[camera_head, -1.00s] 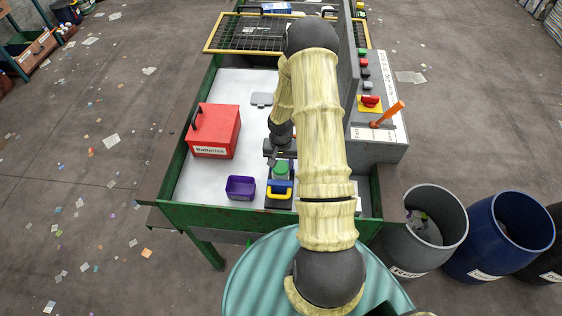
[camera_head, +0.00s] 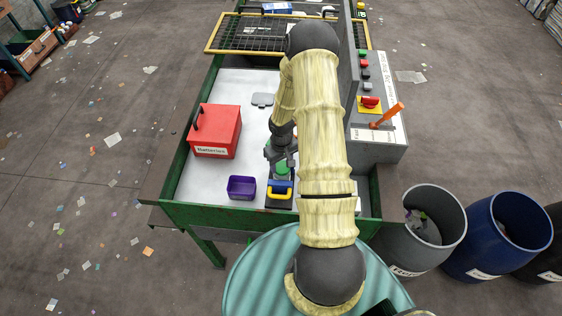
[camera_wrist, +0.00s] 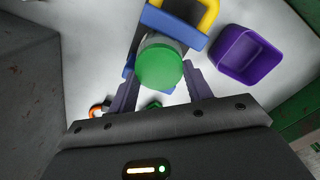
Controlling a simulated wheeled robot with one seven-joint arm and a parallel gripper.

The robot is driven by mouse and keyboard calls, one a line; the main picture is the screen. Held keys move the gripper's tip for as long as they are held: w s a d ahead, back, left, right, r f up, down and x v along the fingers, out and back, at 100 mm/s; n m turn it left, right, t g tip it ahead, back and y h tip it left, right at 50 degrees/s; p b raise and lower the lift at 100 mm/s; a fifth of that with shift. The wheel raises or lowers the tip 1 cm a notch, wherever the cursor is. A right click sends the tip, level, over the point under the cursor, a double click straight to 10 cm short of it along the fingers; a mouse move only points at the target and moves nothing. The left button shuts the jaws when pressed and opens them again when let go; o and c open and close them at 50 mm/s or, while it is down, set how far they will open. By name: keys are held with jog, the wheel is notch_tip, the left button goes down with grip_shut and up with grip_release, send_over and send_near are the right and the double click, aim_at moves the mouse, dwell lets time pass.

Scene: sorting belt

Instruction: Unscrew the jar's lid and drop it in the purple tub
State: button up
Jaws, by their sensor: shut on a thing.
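The jar's round green lid (camera_wrist: 159,66) sits on the jar (camera_wrist: 165,42), of which only a pale rim shows in the wrist view. The jar stands in a blue holder (camera_head: 281,186) with a yellow handle. My gripper (camera_head: 284,163) is over the jar, shut on the lid, with one finger on each side of it in the wrist view. It partly hides the lid in the head view. The purple tub (camera_head: 242,187) is empty and stands just left of the holder; it also shows at upper right in the wrist view (camera_wrist: 248,55).
A red batteries box (camera_head: 216,131) stands at left on the white belt (camera_head: 208,180). A flat grey piece (camera_head: 262,99) lies farther back. The green frame edge (camera_head: 225,214) runs along the front. A control panel with an orange lever (camera_head: 388,114) is at right.

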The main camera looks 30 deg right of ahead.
aim_at(282, 166)
jog(key=shift+s+d+f+n, duration=0.1)
jog(key=shift+s+f+n, duration=0.1)
jog(key=shift+n, duration=0.4)
jog(key=shift+w+r+n+p, duration=0.1)
jog(key=shift+n+p, duration=0.55)
jog(key=shift+n, duration=1.65)
jog(key=o, duration=1)
jog(key=shift+w, duration=0.15)
jog(key=shift+r+p, duration=2)
jog(key=shift+r, duration=0.6)
